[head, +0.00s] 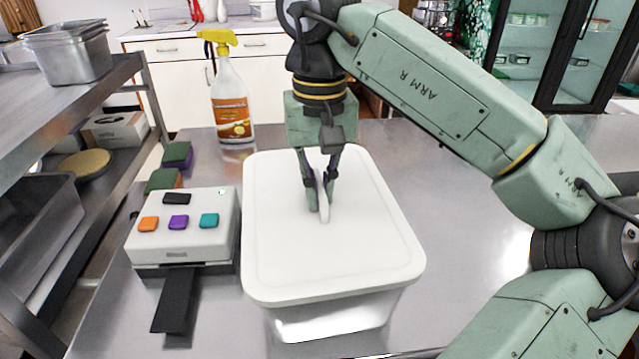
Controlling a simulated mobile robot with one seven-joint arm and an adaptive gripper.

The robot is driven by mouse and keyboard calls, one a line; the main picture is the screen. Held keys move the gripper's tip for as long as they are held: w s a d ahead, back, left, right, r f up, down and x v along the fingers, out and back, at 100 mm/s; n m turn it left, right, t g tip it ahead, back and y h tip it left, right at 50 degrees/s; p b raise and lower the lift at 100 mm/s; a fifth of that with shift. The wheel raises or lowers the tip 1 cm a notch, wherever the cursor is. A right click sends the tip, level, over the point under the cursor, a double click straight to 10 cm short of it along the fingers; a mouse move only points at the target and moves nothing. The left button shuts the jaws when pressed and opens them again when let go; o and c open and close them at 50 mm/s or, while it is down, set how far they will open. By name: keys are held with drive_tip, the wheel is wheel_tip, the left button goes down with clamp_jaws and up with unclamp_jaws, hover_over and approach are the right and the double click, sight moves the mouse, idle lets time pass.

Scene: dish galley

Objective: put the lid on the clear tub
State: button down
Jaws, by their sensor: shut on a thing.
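The white lid (360,245) is a flat rounded rectangle with a raised handle (324,205) in its middle. My gripper (319,198) points down from above and is shut on this handle. The clear tub (335,322) is see-through and stands on the metal counter under the lid. Only its front wall shows below the lid's near edge; its rim is hidden. The lid lies over the tub and looks roughly level. I cannot tell whether it touches the rim all round.
A white device with coloured buttons (183,232) stands close to the lid's left side. A yellow-topped spray bottle (231,100) stands behind, with sponges (177,154) at the left. A metal shelf (75,115) bounds the far left. The counter (450,190) right of the tub is clear.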

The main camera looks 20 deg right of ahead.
drive_tip(key=shift+f, duration=0.45)
idle(0.5)
drive_tip(key=c, duration=1.6)
unclamp_jaws()
drive_tip(key=shift+c, duration=0.2)
drive_tip(key=shift+r+p, duration=2.1)
drive_tip(key=shift+r, duration=1.45)
